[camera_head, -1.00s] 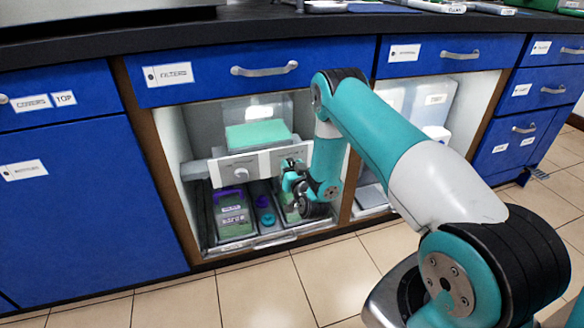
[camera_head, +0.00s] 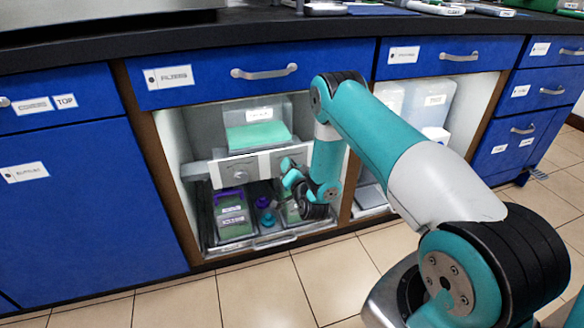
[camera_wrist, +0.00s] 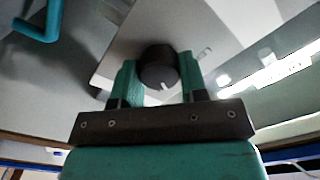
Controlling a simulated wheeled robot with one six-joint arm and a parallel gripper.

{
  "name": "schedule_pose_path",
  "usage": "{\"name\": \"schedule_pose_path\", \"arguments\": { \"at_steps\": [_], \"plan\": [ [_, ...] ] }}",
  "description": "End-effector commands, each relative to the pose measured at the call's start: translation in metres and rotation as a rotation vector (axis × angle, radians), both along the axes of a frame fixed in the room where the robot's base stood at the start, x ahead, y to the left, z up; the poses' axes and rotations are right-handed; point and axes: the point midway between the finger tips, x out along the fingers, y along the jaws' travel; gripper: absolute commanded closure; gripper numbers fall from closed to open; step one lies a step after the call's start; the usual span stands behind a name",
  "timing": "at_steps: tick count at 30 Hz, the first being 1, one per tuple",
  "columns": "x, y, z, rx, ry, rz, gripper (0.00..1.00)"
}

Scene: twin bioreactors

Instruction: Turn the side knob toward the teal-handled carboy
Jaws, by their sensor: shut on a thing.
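The dark round side knob (camera_wrist: 157,62) sits on a light grey panel in the wrist view, with a small pale mark on its lower edge. My gripper (camera_wrist: 159,77) has its two teal fingers on either side of the knob, shut on it. A teal bent handle (camera_wrist: 42,25) shows at the upper left of the wrist view; the body under it is unclear. In the head view the control box (camera_head: 236,169) stands in the open cabinet bay, and my wrist and gripper cover its right end and the side knob.
A purple-handled carboy (camera_head: 233,218) stands in the tray under the box, beside a teal and purple item (camera_head: 265,206). Another container is partly behind my wrist. A green block (camera_head: 257,134) lies above. The cabinet's wooden upright (camera_head: 346,195) is close to my wrist's right.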

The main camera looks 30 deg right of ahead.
Motion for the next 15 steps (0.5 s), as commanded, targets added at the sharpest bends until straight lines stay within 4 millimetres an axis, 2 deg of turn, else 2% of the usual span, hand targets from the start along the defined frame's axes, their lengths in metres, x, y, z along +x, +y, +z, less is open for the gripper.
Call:
{"name": "schedule_pose_path", "arguments": {
  "at_steps": [6, 15],
  "plan": [
    [-0.0007, 0.0005, -0.0013, 0.141, -0.036, 0.001, 0.84],
    [-0.001, 0.0007, -0.0019, 0.251, -0.066, 0.001, 0.84]
  ]
}}
